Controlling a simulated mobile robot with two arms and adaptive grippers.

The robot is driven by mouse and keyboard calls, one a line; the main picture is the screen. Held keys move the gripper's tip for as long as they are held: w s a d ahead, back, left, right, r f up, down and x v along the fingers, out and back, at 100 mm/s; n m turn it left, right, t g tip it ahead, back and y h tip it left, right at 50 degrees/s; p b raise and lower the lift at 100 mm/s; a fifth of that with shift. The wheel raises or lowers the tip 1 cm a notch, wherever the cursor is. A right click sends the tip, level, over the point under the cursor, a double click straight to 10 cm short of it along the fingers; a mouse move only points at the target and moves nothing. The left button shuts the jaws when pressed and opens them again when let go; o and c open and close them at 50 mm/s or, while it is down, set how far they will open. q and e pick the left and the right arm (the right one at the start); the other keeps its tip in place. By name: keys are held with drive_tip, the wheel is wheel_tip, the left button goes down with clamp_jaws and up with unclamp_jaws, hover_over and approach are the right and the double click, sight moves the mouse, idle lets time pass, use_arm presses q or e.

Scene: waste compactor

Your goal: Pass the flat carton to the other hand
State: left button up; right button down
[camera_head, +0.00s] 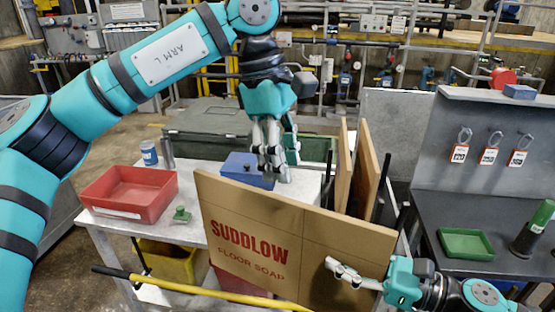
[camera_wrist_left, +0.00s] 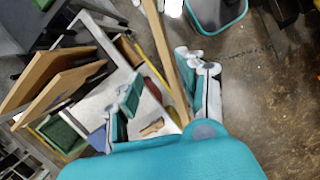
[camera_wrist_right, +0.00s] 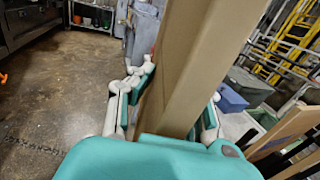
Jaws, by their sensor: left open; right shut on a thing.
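The flat carton (camera_head: 320,235) is a large brown panel printed SUDDLOW FLOOR SOAP, held upright and facing me in the head view. My right gripper (camera_head: 350,275) is shut on its right side. In the right wrist view the carton (camera_wrist_right: 195,70) runs between the fingers of my right gripper (camera_wrist_right: 172,105). My left gripper (camera_head: 276,165) is open and points down just above the carton's top edge. In the left wrist view the carton's narrow edge (camera_wrist_left: 165,45) lies between the spread fingers of my left gripper (camera_wrist_left: 165,95); contact cannot be told.
A white table (camera_head: 205,180) behind the carton bears a red tray (camera_head: 130,193), a blue box (camera_head: 245,170) and a green piece (camera_head: 182,214). Other brown panels (camera_head: 366,170) stand upright behind. A grey bench (camera_head: 490,230) with a green tray (camera_head: 466,245) is at right.

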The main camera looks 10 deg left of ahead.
sight(286, 220)
use_arm(q)
drive_tip(key=shift+a+f+y, duration=0.3)
drive_tip(key=shift+a+y, duration=0.1)
drive_tip(key=shift+a+f, duration=0.1)
drive_tip(key=shift+f, duration=0.25)
drive_tip(key=f, duration=0.3)
drive_tip(key=d+f, duration=0.1)
drive_tip(key=f, duration=0.7)
drive_tip(key=shift+s+d+f, duration=0.1)
drive_tip(key=shift+s+d, duration=0.2)
clamp_jaws()
use_arm(e)
drive_tip(key=c, duration=1.2)
unclamp_jaws()
